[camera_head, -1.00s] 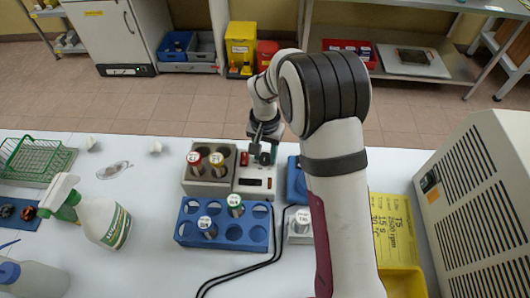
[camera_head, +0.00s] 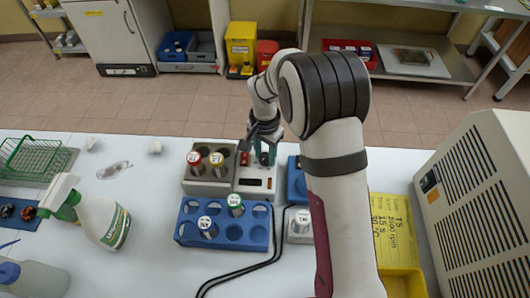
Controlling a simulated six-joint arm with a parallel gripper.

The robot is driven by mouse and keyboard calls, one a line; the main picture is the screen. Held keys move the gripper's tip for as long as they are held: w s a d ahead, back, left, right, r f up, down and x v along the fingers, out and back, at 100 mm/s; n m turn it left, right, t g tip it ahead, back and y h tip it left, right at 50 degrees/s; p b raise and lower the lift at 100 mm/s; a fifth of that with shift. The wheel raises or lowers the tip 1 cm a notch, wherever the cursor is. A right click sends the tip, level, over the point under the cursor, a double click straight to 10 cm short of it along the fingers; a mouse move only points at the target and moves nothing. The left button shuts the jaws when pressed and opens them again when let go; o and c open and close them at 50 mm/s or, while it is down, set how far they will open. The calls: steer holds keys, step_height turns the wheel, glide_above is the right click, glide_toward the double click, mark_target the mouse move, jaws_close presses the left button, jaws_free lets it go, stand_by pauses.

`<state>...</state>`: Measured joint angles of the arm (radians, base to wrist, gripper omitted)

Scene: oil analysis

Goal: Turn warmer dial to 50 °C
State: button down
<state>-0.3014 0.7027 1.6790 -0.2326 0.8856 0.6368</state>
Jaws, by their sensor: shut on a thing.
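The warmer (camera_head: 196,186) is a grey block with round wells, standing near the far edge of the white table. Its white control panel (camera_head: 243,187) on the right carries a red part (camera_head: 244,158) and a small dark display (camera_head: 257,183) with an orange mark. My gripper (camera_head: 264,157) reaches down over the far part of this panel and is shut on the dark dial there. The dial is mostly hidden by the fingers, and its pointer and scale are too small to read.
A blue rack (camera_head: 183,232) with vials stands in front of the warmer, and black cables (camera_head: 277,250) run beside it. A spray bottle (camera_head: 104,222) stands left. A yellow note (camera_head: 392,222) and large beige machine (camera_head: 480,205) are right, beyond my arm.

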mark_target(265, 156)
steer(key=shift+c, duration=2.3)
jaws_free()
step_height(265, 156, up, 16)
steer(key=s+d+r+y, duration=0.15)
steer(key=s+d, duration=0.25)
steer(key=s, duration=0.4)
steer(key=s+d+r+h, duration=0.1)
steer(key=s+d+r, duration=0.1)
steer(key=s+d, duration=0.35)
steer(key=s+f+n+y, duration=0.1)
steer(key=s+f, duration=0.3)
steer(key=s, duration=1.1)
